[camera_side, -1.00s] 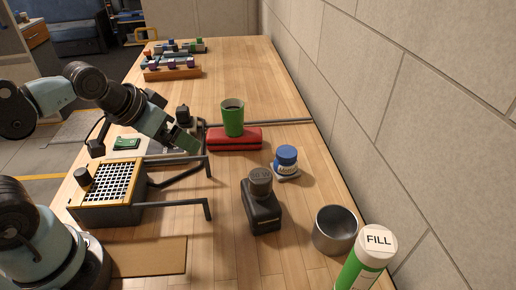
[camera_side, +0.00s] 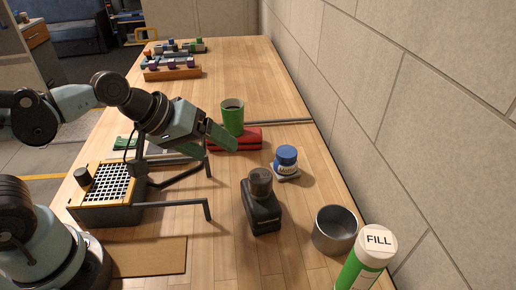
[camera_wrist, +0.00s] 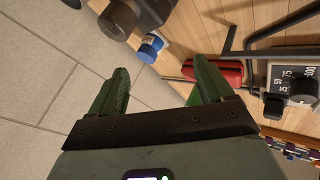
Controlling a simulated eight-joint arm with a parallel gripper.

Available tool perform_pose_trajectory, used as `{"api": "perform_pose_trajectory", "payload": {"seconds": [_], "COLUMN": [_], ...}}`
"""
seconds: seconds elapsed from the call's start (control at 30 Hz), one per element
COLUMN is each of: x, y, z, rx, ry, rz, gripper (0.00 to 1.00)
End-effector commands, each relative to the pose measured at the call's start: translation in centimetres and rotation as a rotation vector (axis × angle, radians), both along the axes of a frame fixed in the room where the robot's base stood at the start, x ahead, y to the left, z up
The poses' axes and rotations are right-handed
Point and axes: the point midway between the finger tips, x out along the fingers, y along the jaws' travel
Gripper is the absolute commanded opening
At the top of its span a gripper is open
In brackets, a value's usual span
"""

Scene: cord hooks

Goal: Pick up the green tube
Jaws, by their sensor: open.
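A green tube (camera_side: 358,272) with a white cap marked FILL stands at the bottom right corner of the side view, cut off by the frame edge. It is in front of the grey metal cup. I cannot make it out in the wrist view. My gripper (camera_side: 220,150) is open and empty above the table's middle, far behind and left of the tube. In the wrist view its two fingers (camera_wrist: 160,85) are spread with nothing held between them.
A blue-lidded jar (camera_side: 286,157), a black bottle-like object (camera_side: 263,211) and a grey metal cup (camera_side: 335,230) stand toward the tube. Dark hooked rods (camera_side: 190,203) project from a grid-topped box (camera_side: 108,190). A wall borders the right.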

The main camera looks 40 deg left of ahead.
Motion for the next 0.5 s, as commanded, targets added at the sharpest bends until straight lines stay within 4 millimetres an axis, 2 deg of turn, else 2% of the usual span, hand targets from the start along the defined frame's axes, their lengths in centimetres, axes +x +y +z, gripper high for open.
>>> {"api": "perform_pose_trajectory", "payload": {"seconds": [0.03,0.2,0.5], "x": [0.2,0.1,-2.5], "y": [-2.1,-8.4,-18.2], "z": [0.0,0.3,1.2], "rx": [-0.114,-0.52,-1.096], "ry": [0.031,0.21,0.736], "rz": [0.042,0.228,0.554], "gripper": [0.8,0.8,0.8]}}
